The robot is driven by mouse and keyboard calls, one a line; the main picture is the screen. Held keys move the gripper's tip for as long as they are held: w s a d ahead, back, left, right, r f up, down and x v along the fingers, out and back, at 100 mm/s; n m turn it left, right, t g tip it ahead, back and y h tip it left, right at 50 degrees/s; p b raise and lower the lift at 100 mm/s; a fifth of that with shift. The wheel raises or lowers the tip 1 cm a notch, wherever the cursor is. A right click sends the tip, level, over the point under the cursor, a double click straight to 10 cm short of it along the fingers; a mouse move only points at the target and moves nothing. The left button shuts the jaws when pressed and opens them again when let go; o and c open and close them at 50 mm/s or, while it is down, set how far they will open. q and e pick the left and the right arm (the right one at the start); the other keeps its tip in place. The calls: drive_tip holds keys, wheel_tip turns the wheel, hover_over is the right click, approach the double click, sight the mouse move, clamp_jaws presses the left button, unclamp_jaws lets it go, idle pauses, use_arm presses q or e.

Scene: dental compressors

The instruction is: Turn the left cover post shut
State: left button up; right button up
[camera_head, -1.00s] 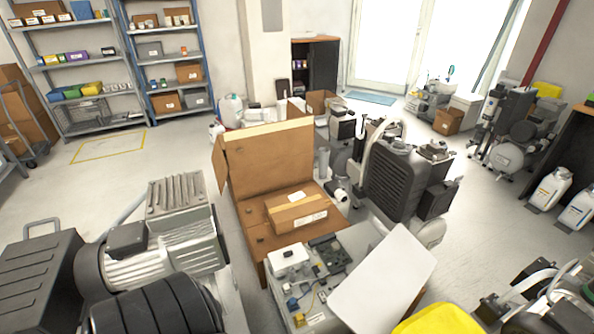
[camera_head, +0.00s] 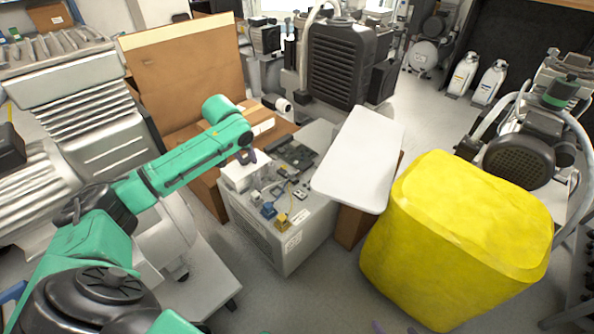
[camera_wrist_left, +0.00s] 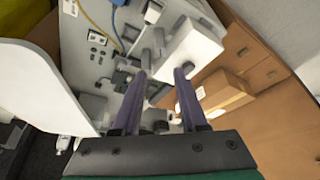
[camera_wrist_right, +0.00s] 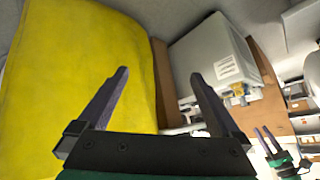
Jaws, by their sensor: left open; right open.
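A grey cabinet (camera_head: 275,240) stands in the middle of the head view with its top open, showing circuit boards, wires and small parts. Its white lid panel (camera_head: 360,160) lies tilted at the right side. Small grey post-like parts (camera_wrist_left: 146,58) show inside in the left wrist view; I cannot tell which is the left cover post. My left gripper (camera_head: 247,157) is over the cabinet's back left, by a white box (camera_head: 243,172). In the left wrist view its jaws (camera_wrist_left: 160,74) are open and empty. My right gripper (camera_wrist_right: 159,74) is open and empty, facing the cabinet's side.
A large yellow block (camera_head: 455,235) stands right of the cabinet, close to my right gripper. Compressors (camera_head: 345,62) stand at the back and right. Grey floor is clear in front of the cabinet.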

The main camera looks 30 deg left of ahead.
use_arm(q)
drive_tip(key=b, duration=0.3)
approach(256, 175)
drive_tip(key=f, duration=0.2)
drive_tip(key=b+x, duration=0.1)
drive_tip(key=x, duration=0.2)
drive_tip(key=b+x, duration=0.1)
drive_tip(key=x, duration=0.1)
drive_tip(key=b+x, duration=0.2)
drive_tip(key=x, duration=0.1)
drive_tip(key=shift+w+a+f, duration=0.2)
drive_tip(key=shift+w, duration=0.3)
use_arm(e)
drive_tip(key=a+f+m+t+y, duration=0.1)
drive_tip(key=a+f+t+y, duration=0.1)
drive_tip(key=a+f+t, duration=0.2)
wheel_tip(256, 175, down, 2)
drive_tip(key=shift+a+f, duration=0.1)
drive_tip(key=shift+a, duration=0.25)
drive_tip(key=shift+w, duration=0.1)
use_arm(q)
clamp_jaws()
